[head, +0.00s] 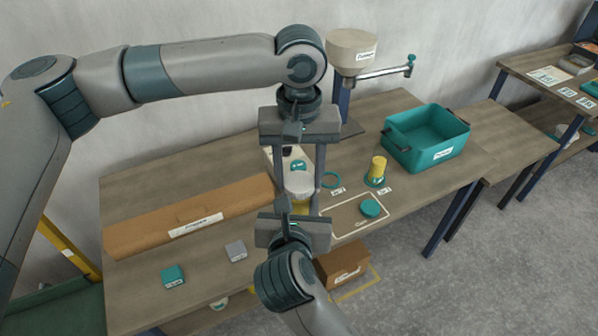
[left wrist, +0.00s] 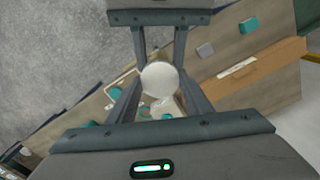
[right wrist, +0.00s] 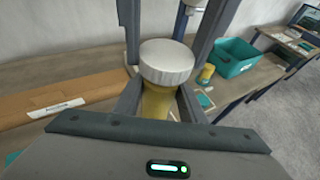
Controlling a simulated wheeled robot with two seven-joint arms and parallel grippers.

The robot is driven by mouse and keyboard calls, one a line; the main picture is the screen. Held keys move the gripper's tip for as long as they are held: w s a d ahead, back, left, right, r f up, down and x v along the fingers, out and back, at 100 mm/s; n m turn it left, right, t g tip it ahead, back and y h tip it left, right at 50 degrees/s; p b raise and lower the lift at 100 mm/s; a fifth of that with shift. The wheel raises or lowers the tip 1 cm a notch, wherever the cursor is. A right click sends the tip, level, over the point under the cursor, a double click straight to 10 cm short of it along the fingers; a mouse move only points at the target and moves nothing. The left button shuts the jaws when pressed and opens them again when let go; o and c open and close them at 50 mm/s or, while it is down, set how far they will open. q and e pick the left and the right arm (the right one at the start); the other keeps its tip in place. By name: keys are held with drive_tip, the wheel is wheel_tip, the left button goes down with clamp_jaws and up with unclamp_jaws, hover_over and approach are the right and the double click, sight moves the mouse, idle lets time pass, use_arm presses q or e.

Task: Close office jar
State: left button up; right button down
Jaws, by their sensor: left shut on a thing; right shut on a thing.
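The jar has a yellowish body (right wrist: 157,103) and a pale, ridged round lid (right wrist: 167,60). The lid sits directly over the body, with no gap visible in the right wrist view. My left gripper (head: 299,183) comes down from above, its fingers on either side of the lid, whose white top (left wrist: 160,77) shows between them in the left wrist view. My right gripper (head: 299,207) comes up from below and is shut on the jar body. The jar is held above the table; its lower part is hidden by my right gripper. How far the lid is threaded cannot be seen.
The table (head: 130,200) bears a long brown box (head: 150,228), a teal block (head: 173,276), a grey block (head: 236,250), a teal disc (head: 371,208), a yellow cylinder (head: 377,165) and a teal bin (head: 440,150). A beige hopper (head: 350,50) stands behind.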

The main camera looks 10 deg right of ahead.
use_arm(q)
drive_tip(key=shift+f, duration=0.4)
